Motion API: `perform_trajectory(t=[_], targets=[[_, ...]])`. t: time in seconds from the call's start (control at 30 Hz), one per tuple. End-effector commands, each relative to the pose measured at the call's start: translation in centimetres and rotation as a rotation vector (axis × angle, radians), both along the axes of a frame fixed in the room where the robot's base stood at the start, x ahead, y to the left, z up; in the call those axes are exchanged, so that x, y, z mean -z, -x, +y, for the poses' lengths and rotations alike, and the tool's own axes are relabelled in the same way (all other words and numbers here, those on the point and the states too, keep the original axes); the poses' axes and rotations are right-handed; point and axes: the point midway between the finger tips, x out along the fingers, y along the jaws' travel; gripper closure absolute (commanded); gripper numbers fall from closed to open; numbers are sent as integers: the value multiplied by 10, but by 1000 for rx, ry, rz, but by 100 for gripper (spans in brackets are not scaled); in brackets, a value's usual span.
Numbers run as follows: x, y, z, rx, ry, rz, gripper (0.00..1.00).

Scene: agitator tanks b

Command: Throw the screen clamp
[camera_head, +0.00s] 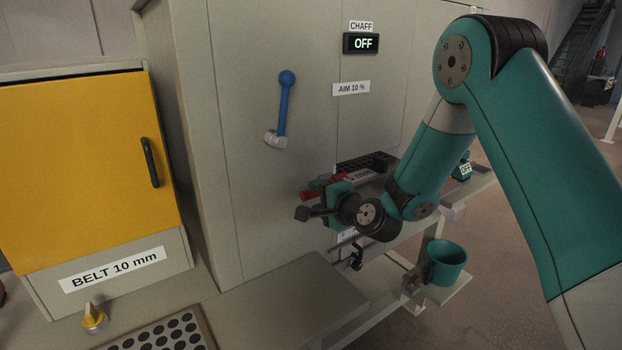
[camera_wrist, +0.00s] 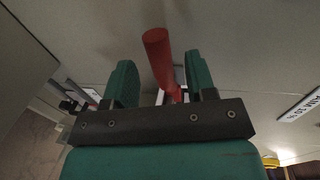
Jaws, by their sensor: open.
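A red handle, which looks like the screen clamp, shows in the head view (camera_head: 309,194) beside the grey machine wall, partly hidden by my gripper (camera_head: 326,196). In the wrist view the red handle (camera_wrist: 157,50) is a round bar that runs between the two green fingers of my gripper (camera_wrist: 161,75). The fingers are open, with a visible gap on each side of the bar. The far end of the bar and its mount are hidden behind the dark gripper body.
A blue lever (camera_head: 284,105) hangs on the grey machine (camera_head: 240,190), left of the CHAFF display (camera_head: 360,43). A yellow door (camera_head: 80,160) and a yellow knob (camera_head: 94,316) are at the left. A green cup (camera_head: 447,262) is below my arm. A perforated screen (camera_head: 165,335) lies in front.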

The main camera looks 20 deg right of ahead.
Motion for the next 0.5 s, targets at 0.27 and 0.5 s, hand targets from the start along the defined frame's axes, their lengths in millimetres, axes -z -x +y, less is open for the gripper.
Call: perform_trajectory(t=[0.27,0.5], targets=[[5,-29,9,0,0,0,49],[7,-31,10,1,0,0,49]])
